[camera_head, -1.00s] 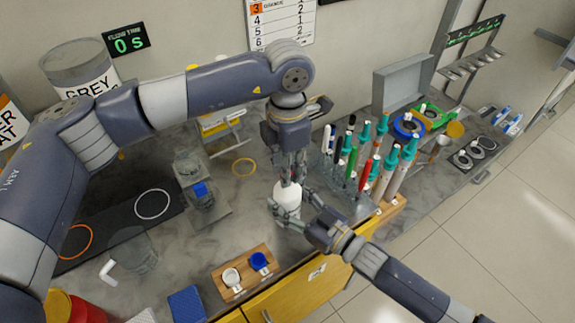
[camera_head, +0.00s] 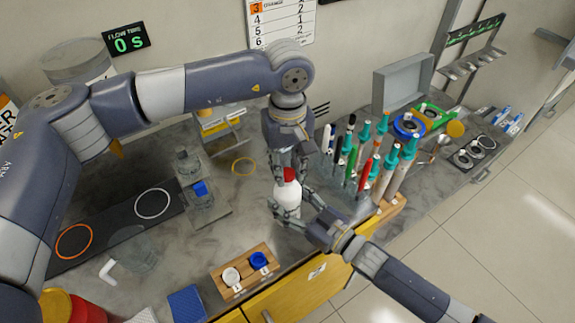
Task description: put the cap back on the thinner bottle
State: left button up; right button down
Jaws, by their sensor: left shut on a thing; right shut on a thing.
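A white bottle (camera_head: 287,197), which I take to be the thinner bottle, stands upright near the front edge of the bench. A red cap (camera_head: 290,174) sits at its top, in line with the neck. Whether it is threaded on cannot be told. My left gripper (camera_head: 289,166) points down from above and is shut on the red cap, partly covering it. My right gripper (camera_head: 287,212) comes from the lower right and is shut around the white bottle, one finger on its left side and the other on its right. Any label on the bottle is hidden or too small to read.
A rack (camera_head: 345,195) of pens and brush-like tools stands close to the right. A wooden block (camera_head: 243,284) with a white and a blue item lies at the front. A yellow ring (camera_head: 243,166) lies on the bench behind.

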pick_arm(q)
jog(key=m, duration=1.7)
jog(key=o, duration=0.6)
jog(key=shift+o, duration=0.2)
